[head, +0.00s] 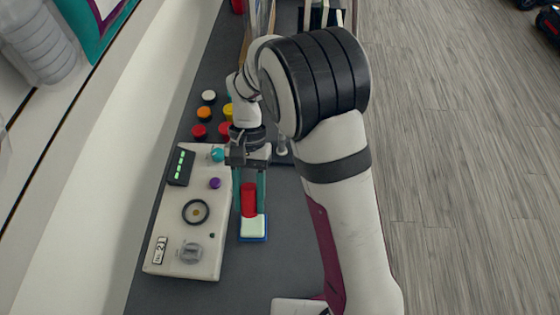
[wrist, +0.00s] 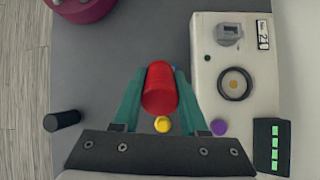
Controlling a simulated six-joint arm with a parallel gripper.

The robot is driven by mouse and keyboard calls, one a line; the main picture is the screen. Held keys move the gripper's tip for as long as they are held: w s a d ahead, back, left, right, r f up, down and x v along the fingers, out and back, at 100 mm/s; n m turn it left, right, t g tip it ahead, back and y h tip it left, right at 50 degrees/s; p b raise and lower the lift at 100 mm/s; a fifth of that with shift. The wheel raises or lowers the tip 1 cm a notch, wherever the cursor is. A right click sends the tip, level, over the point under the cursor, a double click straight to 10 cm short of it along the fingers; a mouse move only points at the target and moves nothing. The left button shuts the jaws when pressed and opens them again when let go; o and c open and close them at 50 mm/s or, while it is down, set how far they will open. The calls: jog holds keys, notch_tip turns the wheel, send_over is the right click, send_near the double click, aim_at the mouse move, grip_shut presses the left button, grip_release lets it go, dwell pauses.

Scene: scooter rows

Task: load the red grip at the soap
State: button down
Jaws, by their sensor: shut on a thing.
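The red grip (head: 248,200) is a red cylinder held between the teal fingers of my gripper (head: 249,207). In the wrist view the red grip (wrist: 160,90) sits between the two fingers of my gripper (wrist: 160,74), its round end facing the camera. The soap (head: 253,227) looks like a pale block on a blue base, just below the grip in the head view. The grip's lower end overlaps the soap's edge in that view; I cannot tell whether they touch. In the wrist view the grip hides nearly all of the soap, with only a sliver of blue showing.
A pale control panel (head: 170,240) with a dial and a purple knob (head: 215,183) stands close left of the gripper. Several coloured caps, including a white one (head: 208,97), lie farther up. In the wrist view a black cylinder (wrist: 62,121) lies left on grey surface.

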jog(key=shift+s+a+f, duration=0.1)
jog(key=shift+f, duration=2.95)
jog(key=shift+f, duration=0.8)
jog(key=shift+r, duration=3.55)
